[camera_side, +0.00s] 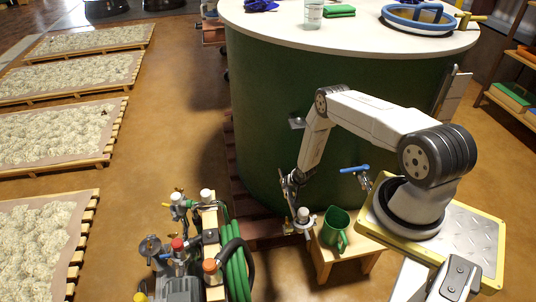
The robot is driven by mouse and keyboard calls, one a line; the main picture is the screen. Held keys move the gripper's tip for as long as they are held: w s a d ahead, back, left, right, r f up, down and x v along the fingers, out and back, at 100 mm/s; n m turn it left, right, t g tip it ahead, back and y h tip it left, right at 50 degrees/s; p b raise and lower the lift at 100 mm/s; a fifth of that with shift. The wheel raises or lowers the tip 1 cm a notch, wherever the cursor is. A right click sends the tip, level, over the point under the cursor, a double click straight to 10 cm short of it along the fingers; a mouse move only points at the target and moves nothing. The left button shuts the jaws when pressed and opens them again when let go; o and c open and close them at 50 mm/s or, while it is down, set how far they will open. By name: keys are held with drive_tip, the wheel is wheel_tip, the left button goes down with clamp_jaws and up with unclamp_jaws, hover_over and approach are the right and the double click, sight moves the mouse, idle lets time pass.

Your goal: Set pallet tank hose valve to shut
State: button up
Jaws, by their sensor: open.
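A large green tank (275,120) with a white top stands on a reddish-brown pallet (243,205). A valve with a blue lever (354,169) sticks out low on the tank's front, and its lever lies roughly level. A metal fitting with a white cap (303,213) shows lower down, to the left of the blue lever. My gripper (291,203) points down beside this fitting, close to the tank wall. It is open, and I see nothing held in it. I cannot tell whether it touches the fitting. I cannot tell which fitting is the hose valve or its exact setting.
A green jug (336,228) stands on a small wooden stool (325,257) right of my gripper. A pump cart (185,265) with green hoses (236,262) stands at lower left. Low pallets with pale clumps (55,130) line the left. Brown floor (175,120) between is clear.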

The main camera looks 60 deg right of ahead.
drive_tip(key=shift+w+f, duration=0.2)
drive_tip(key=shift+f, duration=0.3)
drive_tip(key=shift+d, duration=0.1)
clamp_jaws()
idle(1.2)
